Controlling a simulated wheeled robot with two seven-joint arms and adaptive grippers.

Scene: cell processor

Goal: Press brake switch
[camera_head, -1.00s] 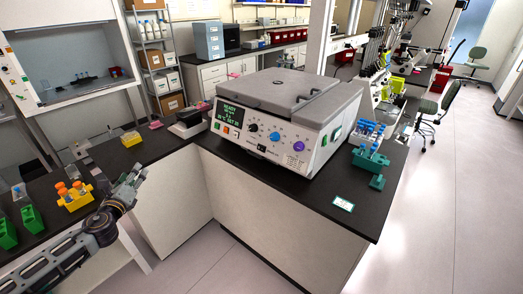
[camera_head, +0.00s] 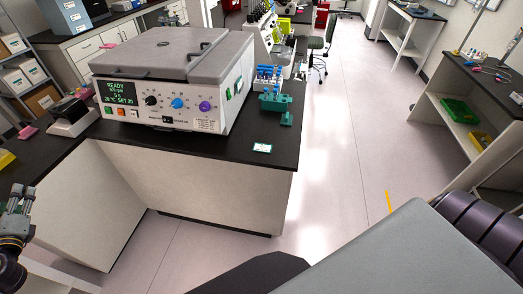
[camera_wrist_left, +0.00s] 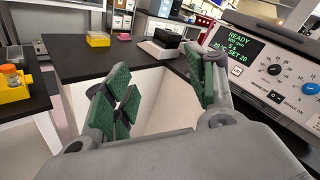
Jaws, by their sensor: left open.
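The white cell processor (camera_head: 172,85) stands on the black bench, its front panel showing a lit READY display, several knobs and buttons. The brake switch (camera_head: 167,120) is a small black rocker low on that panel, below the black and blue knobs. It also shows in the left wrist view (camera_wrist_left: 275,97) at right, beside its BRAKE ON label. My left gripper (camera_head: 18,203) is at the left edge of the head view, left of the processor and apart from it. In the left wrist view its green-padded fingers (camera_wrist_left: 160,88) are open and empty. My right gripper is not in view.
A teal tube rack (camera_head: 277,106) and a small label card (camera_head: 263,148) are right of the processor. A black and white device (camera_head: 75,115) stands to its left. A yellow rack (camera_wrist_left: 12,90) with orange-capped tubes is at far left. The aisle floor is clear.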

